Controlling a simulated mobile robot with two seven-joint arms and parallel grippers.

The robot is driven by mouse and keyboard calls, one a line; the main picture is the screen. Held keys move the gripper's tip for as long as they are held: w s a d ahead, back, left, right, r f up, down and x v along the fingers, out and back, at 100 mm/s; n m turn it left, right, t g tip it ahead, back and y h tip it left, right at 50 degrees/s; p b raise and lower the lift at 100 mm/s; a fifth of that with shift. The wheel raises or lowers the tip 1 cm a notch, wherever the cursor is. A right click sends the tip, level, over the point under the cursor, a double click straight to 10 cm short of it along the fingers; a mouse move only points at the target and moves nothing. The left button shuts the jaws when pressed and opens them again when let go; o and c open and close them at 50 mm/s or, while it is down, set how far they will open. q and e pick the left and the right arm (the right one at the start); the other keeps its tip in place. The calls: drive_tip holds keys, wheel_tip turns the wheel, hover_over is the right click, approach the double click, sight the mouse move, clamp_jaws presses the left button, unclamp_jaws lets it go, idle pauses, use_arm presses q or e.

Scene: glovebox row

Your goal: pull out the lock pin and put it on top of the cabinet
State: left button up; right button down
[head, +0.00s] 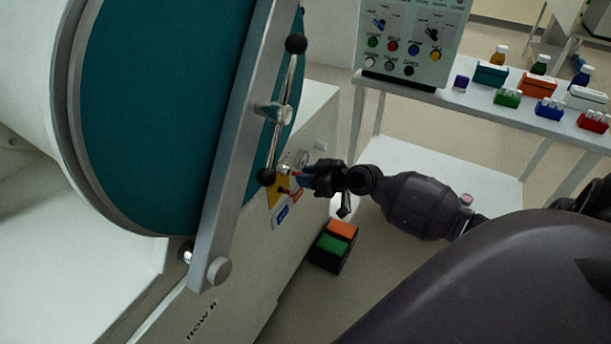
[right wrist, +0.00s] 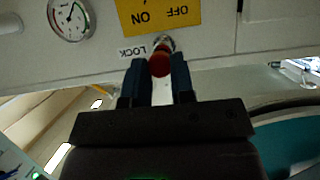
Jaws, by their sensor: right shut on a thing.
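The lock pin (right wrist: 160,64) shows in the right wrist view as a red knob in front of a metal collar, beside the LOCK label (right wrist: 132,51). My right gripper (right wrist: 160,80) is shut on it, with one blue finger on each side. The pin still appears in line with its collar; how deep it sits is hidden. In the head view my right gripper (head: 300,176) is at the front of the white cabinet (head: 240,255), beside the yellow ON/OFF plate (head: 275,197). My left gripper is not in view.
A large round teal door (head: 150,100) with a grey bar (head: 238,140) and a ball-ended handle (head: 282,110) stands close left of the gripper. A pressure gauge (right wrist: 70,17) is nearby. A control panel (head: 405,45) and bench (head: 490,108) stand behind. A black box (head: 333,247) is below.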

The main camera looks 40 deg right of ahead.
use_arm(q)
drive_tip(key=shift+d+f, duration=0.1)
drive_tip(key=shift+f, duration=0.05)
use_arm(e)
drive_tip(key=shift+s+d, duration=0.2)
drive_tip(key=shift+s, duration=0.3)
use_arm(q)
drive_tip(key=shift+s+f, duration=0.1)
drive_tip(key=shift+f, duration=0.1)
use_arm(e)
drive_tip(key=shift+s+d, duration=0.2)
drive_tip(key=shift+s, duration=0.3)
use_arm(q)
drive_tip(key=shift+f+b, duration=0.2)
drive_tip(key=shift+b, duration=0.15)
use_arm(e)
drive_tip(key=shift+s+d, duration=0.2)
drive_tip(key=shift+s, duration=0.35)
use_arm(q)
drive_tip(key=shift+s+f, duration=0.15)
use_arm(e)
drive_tip(key=shift+s+d, duration=0.1)
drive_tip(key=shift+s, duration=0.15)
drive_tip(key=shift+s, duration=0.1)
